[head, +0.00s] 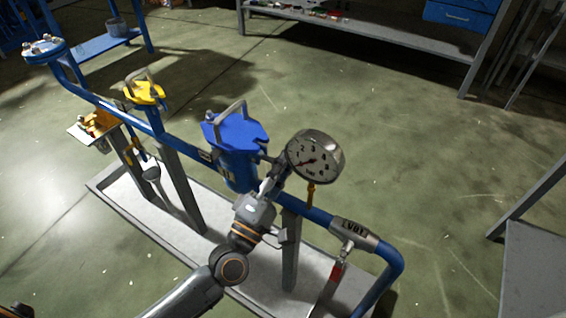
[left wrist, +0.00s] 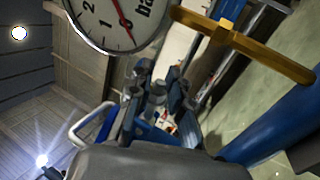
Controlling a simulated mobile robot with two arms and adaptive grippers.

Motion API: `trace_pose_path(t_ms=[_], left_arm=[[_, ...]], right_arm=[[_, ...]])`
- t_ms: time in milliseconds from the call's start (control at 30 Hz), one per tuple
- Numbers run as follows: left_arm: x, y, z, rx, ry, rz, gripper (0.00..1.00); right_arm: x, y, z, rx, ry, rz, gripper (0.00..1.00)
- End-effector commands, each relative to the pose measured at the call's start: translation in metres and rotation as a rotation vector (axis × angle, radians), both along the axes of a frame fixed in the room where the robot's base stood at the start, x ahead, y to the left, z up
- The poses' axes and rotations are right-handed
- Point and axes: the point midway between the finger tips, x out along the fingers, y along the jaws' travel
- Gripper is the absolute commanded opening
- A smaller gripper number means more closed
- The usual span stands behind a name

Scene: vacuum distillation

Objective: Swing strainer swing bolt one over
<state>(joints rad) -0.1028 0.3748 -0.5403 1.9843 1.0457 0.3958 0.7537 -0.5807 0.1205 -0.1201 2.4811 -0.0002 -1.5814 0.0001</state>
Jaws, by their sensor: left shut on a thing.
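The blue strainer (head: 238,165) stands upright on the blue pipe, with its blue lid (head: 232,130) and a grey lid handle (head: 228,112) on top. My left gripper (head: 274,180) is at the strainer's right side, just below the lid and beside the pressure gauge. In the left wrist view its fingers (left wrist: 152,95) are closed on a small grey part, apparently swing bolt one; the fingers largely hide it. The lid handle (left wrist: 88,122) shows at left there. My right gripper is not in view.
The pressure gauge (head: 316,158) is close to my left gripper, and also shows in the wrist view (left wrist: 110,20). A yellow lever (left wrist: 240,42) is near it. A yellow-topped fitting (head: 146,93) and a red-handled valve (head: 337,270) share the pipe. Open floor (head: 420,130) lies beyond.

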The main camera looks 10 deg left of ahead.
Motion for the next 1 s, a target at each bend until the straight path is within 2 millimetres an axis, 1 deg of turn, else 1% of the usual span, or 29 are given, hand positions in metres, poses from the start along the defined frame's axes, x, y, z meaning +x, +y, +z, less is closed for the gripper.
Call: trace_pose_path(t_ms=[33,233,700,733,767,1000], left_arm=[[-0.0002,-0.0001,-0.0033,0.019,-0.004,-0.001,0.0],[-0.0002,-0.0002,-0.0051,0.06,-0.02,-0.001,0.0],[-0.0002,-0.0003,-0.0053,0.069,-0.023,-0.001,0.0],[-0.0002,-0.0003,-0.0053,0.069,-0.023,-0.001,0.22],[-0.0002,-0.0003,-0.0053,0.069,-0.023,-0.001,0.28],[-0.0001,-0.0001,-0.0048,0.069,-0.024,0.0,0.29]], right_arm=[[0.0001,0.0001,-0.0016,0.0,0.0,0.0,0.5],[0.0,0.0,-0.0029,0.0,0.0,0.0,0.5],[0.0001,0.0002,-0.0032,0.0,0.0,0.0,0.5],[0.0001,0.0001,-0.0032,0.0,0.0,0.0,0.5],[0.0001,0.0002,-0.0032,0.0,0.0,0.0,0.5],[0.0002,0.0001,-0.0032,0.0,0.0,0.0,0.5]])
